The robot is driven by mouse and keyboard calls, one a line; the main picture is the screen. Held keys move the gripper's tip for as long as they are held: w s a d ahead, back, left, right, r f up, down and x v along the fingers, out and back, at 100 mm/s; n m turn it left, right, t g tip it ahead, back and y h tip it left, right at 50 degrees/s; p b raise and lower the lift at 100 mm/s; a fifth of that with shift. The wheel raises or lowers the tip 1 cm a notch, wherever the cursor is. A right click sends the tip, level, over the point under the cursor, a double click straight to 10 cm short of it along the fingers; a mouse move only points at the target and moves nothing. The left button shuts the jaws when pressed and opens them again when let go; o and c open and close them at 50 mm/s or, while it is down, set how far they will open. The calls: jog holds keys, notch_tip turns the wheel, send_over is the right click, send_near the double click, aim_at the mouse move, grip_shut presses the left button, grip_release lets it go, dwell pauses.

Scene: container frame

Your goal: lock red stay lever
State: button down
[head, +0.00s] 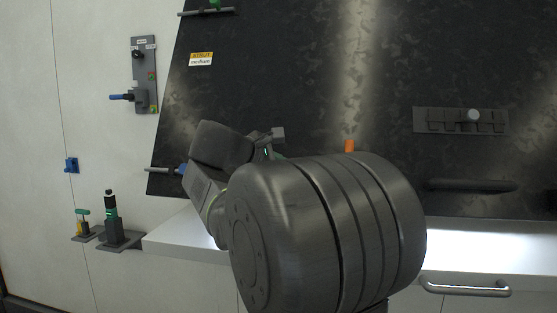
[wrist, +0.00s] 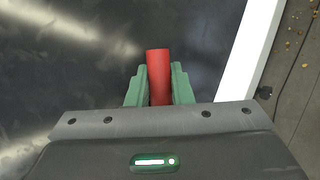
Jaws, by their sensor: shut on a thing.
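The red stay lever (wrist: 158,72) shows in the wrist view as a red bar between the green fingers of my gripper (wrist: 159,84). The gripper is shut on it, with one finger against each side. The lever's tip sticks out a little beyond the fingertips, over the dark panel. Its lower end is hidden by the gripper body. In the head view my own arm covers the lever and the gripper's fingers, so the lever's mount and lock cannot be seen.
A dark panel (head: 290,60) stands behind my arm. A light ledge (head: 185,236) runs below it, with a drawer handle (head: 465,288) at the right. A slotted block (head: 440,121) is on the panel. A switch plate (head: 143,75) and a black-green post (head: 111,215) are at the left.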

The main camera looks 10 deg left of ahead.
jog(key=shift+s+d+f+m+g+y, duration=0.15)
jog(key=shift+f+m+g, duration=0.15)
jog(key=shift+m, duration=0.35)
jog(key=shift+s+f+m+g+y, duration=0.15)
jog(key=shift+f+m+g+y, duration=0.15)
jog(key=shift+m, duration=0.4)
jog(key=shift+s+d+f+m+g+y, duration=0.1)
jog(key=shift+s+f+m+g, duration=0.1)
jog(key=shift+f+m, duration=0.35)
jog(key=c, duration=1.3)
grip_release()
jog(key=shift+r, duration=0.1)
jog(key=v, duration=1.3)
jog(key=shift+s+a+r+b, duration=0.2)
jog(key=shift+r+b, duration=0.05)
jog(key=shift+b, duration=0.1)
jog(key=x, duration=1.3)
jog(key=shift+w+d+f+p, duration=0.2)
jog(key=shift+w+f+p, duration=0.05)
jog(key=shift+p, duration=0.2)
